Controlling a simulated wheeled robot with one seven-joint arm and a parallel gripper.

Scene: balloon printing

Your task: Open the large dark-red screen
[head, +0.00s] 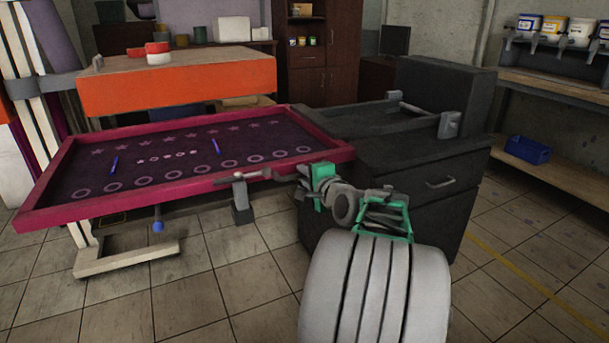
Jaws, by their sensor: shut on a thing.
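The large dark-red screen (110,192) is a wide frame with a dark mesh printed with rings and stars. It lies about flat, low on the left, above a cream stand. A grey fitting (241,200) is at its front edge, right of the middle. My gripper (279,176), grey with green parts, reaches from the right to the front edge by this fitting. It is shut on the screen's front edge or a grey handle there; the small size hides which. The exact contact of the fingers is hard to see.
A dark cabinet (440,185) with a drawer stands close at the right of the screen, behind my arm. An orange-sided table (180,84) is behind the screen. A blue basket (528,150) sits on a shelf at the right. The tiled floor in front is clear.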

